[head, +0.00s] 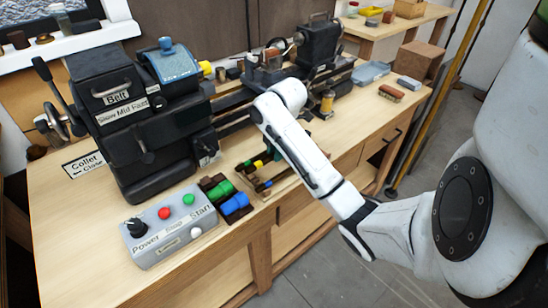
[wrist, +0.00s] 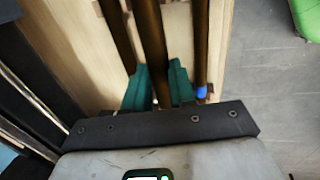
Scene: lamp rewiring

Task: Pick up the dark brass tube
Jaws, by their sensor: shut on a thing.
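My gripper (wrist: 159,85), with two green fingers, is shut on the middle dark brass tube (wrist: 151,35) in the wrist view. The tube runs up the picture between the fingers, and its near end is hidden by them and the gripper body. Another dark tube (wrist: 116,35) lies to its left, and a brown tube (wrist: 200,40) with a blue end lies to its right. In the head view my forearm hides most of the gripper, and I cannot tell there whether the held tube is clear of its rest.
A wooden rack (head: 262,187) with yellow- and blue-marked pieces lies by the bench's front edge. Blocks with green and blue parts (head: 235,204) and a grey control box (head: 168,228) stand to its left. The black lathe (head: 140,130) stands behind. Open floor is at the right.

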